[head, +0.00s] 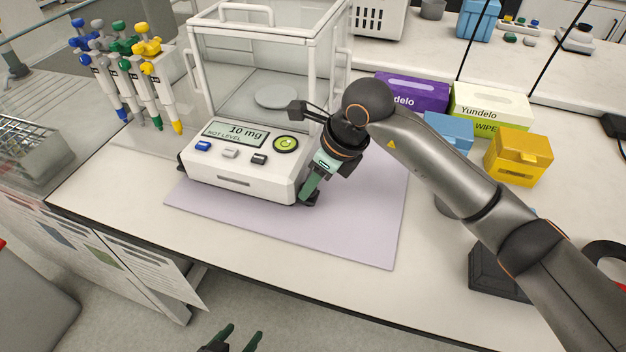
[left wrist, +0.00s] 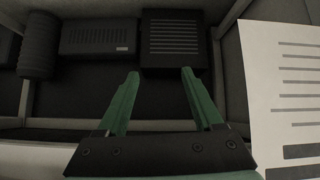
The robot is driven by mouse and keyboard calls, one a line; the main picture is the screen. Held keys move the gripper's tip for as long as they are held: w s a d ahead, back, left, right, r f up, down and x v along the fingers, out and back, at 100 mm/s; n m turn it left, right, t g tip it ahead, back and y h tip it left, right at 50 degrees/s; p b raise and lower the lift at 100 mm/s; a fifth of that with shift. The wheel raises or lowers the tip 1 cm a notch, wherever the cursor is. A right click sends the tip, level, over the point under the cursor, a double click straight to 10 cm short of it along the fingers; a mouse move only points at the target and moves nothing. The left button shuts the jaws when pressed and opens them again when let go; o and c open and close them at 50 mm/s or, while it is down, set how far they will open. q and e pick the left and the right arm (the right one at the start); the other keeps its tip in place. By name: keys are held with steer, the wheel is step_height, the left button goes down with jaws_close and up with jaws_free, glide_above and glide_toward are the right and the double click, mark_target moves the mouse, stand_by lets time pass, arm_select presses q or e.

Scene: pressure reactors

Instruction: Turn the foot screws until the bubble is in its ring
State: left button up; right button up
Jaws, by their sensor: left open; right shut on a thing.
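The white balance (head: 240,170) stands on a lilac mat (head: 350,235); its display (head: 236,133) reads "10 mg" and "NOT LEVEL". A round green level (head: 285,144) sits at the right of its front panel; the bubble is too small to place exactly against its ring. My right gripper (head: 308,190) reaches down at the balance's front right corner, shut on the black foot screw (head: 312,200), which its fingers partly hide. The other foot screws are not clearly visible. My left gripper (head: 238,337) is open and empty, low in front of the bench; its green fingers also show in the left wrist view (left wrist: 161,75).
Pipettes on a stand (head: 130,75) are left of the balance. Purple (head: 412,92), white-green (head: 488,110), blue (head: 449,132) and yellow (head: 517,157) boxes stand right, behind my right arm. Printed sheets (head: 110,255) hang at the bench's front left. The mat's front right is clear.

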jaws_close()
arm_select(q)
steer(key=shift+f, duration=0.1)
arm_select(e)
steer(key=shift+w+d+f+n+b, duration=0.1)
steer(key=shift+w+f+n+b, duration=0.05)
steer(key=shift+n+b, duration=0.55)
steer(key=shift+n+g, duration=0.4)
steer(key=shift+n, duration=0.4)
arm_select(q)
steer(key=shift+w+d+f, duration=0.2)
steer(key=shift+d+f, duration=0.15)
steer(key=shift+d, duration=0.35)
arm_select(e)
steer(key=o, duration=0.8)
jaws_free()
arm_select(q)
steer(key=shift+w+a, duration=0.1)
steer(key=shift+a, duration=0.05)
